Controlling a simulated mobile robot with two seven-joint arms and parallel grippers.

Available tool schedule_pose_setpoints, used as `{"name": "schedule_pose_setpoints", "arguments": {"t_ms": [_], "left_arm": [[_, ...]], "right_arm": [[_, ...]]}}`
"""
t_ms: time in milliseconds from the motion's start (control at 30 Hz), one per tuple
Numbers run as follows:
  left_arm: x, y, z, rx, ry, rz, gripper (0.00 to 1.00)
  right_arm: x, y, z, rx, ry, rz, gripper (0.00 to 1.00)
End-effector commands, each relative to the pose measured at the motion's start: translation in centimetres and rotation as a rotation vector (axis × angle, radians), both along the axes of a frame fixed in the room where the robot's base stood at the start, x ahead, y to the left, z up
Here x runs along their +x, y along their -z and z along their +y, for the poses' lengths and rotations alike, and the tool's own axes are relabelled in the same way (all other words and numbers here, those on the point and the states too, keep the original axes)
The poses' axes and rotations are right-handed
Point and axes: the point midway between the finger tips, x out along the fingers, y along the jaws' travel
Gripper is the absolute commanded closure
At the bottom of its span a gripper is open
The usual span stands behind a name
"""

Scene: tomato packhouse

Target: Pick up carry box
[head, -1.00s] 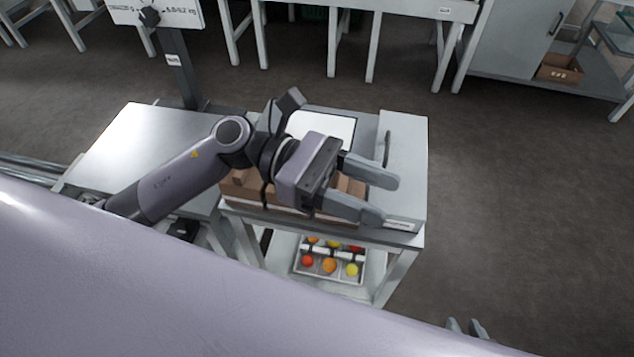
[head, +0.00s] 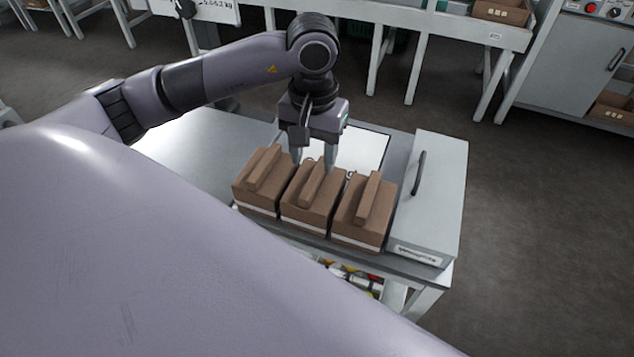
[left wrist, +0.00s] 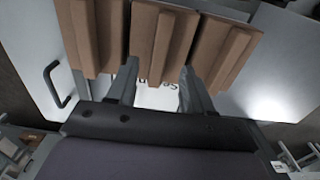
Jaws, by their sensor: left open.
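Three brown carry boxes stand side by side at the front of the table, each with a raised handle bar on top: a left box (head: 262,180), a middle box (head: 312,200) and a right box (head: 362,212). My left gripper (head: 313,166) points down at the back of the middle box. It is open and empty, its fingers apart on either side of the line of that box's handle bar. The left wrist view shows the middle box (left wrist: 160,32) ahead, between the two fingers. Whether the fingertips touch it, I cannot tell. My right gripper is not in view.
A grey case with a dark handle (head: 430,200) stands close to the right box. A white sheet (head: 362,150) lies behind the boxes. The tabletop on the left (head: 190,145) is clear. A crate with colourful round produce (head: 345,275) is partly visible underneath.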

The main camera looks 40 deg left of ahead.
Motion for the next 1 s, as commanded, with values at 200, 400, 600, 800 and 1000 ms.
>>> {"name": "schedule_pose_setpoints", "arguments": {"t_ms": [200,400,600,800,1000], "left_arm": [[0.3,3.3,0.1,-0.002,-0.002,0.004,0.49],[0.3,4.5,0.1,-0.002,0.000,0.001,0.49],[0.3,4.5,0.1,-0.003,0.000,0.000,0.55],[0.3,4.5,0.1,-0.003,0.000,0.000,1.00],[0.4,4.4,0.1,-0.004,-0.001,-0.001,1.00]], "right_arm": [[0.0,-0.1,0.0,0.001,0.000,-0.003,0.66],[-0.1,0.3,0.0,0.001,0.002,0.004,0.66],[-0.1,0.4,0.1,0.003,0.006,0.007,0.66],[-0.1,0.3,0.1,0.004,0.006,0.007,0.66],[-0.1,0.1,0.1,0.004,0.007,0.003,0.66]]}}
